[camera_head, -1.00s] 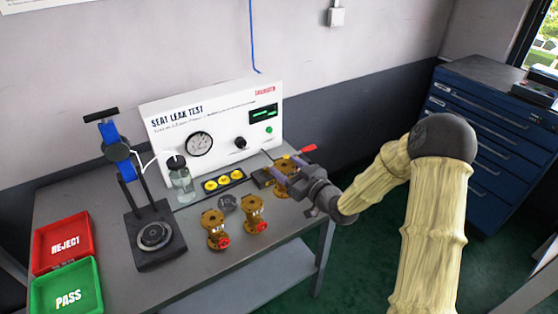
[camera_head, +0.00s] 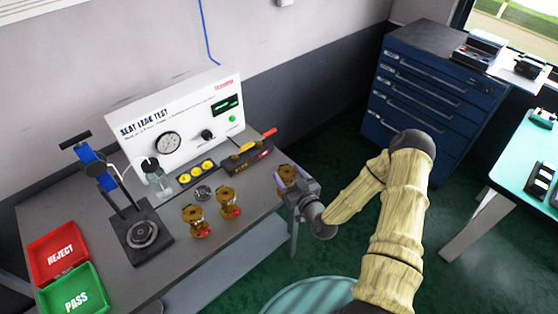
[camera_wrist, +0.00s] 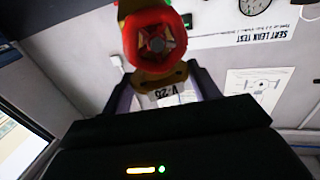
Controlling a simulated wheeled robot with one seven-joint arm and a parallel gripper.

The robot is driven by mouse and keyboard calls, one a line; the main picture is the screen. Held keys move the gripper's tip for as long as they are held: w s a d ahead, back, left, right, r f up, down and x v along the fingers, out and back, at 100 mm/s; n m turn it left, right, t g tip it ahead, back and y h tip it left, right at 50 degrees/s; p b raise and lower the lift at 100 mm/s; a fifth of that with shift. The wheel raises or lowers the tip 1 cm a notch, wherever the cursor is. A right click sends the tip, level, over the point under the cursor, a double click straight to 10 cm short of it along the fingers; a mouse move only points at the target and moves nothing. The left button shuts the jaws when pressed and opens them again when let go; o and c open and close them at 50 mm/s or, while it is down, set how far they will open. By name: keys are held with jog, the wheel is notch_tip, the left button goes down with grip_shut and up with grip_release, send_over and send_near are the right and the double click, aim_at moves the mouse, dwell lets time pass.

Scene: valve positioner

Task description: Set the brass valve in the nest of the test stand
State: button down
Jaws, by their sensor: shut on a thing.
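My gripper (camera_head: 287,185) is shut on a brass valve (camera_head: 288,172) and holds it by the right end of the bench, seemingly clear of the top. In the wrist view the held valve (camera_wrist: 157,45) shows a red ring around its open port and a tag reading V-26, between the fingers. The test stand (camera_head: 137,240) is at the left of the bench, with a round nest (camera_head: 142,235) in its dark base and a blue clamp on its post above. The nest looks empty. Two more brass valves with red ends, one at left (camera_head: 194,220) and one at right (camera_head: 228,202), stand mid-bench.
The white seat leak test panel (camera_head: 180,125) stands at the back. A jar (camera_head: 157,180), yellow caps (camera_head: 196,173) and a dark tool holder (camera_head: 250,157) line its front. Red reject (camera_head: 57,250) and green pass (camera_head: 75,290) trays sit at left. A blue cabinet (camera_head: 420,95) is behind right.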

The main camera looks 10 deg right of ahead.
jog(key=s+d+m+t+h+p, duration=0.1)
jog(key=s+d+m+h+p, duration=0.3)
jog(key=s+h+p, duration=0.2)
jog(key=shift+s+r+p, duration=0.45)
jog(key=shift+s+p, duration=0.1)
jog(key=shift+p, duration=0.6)
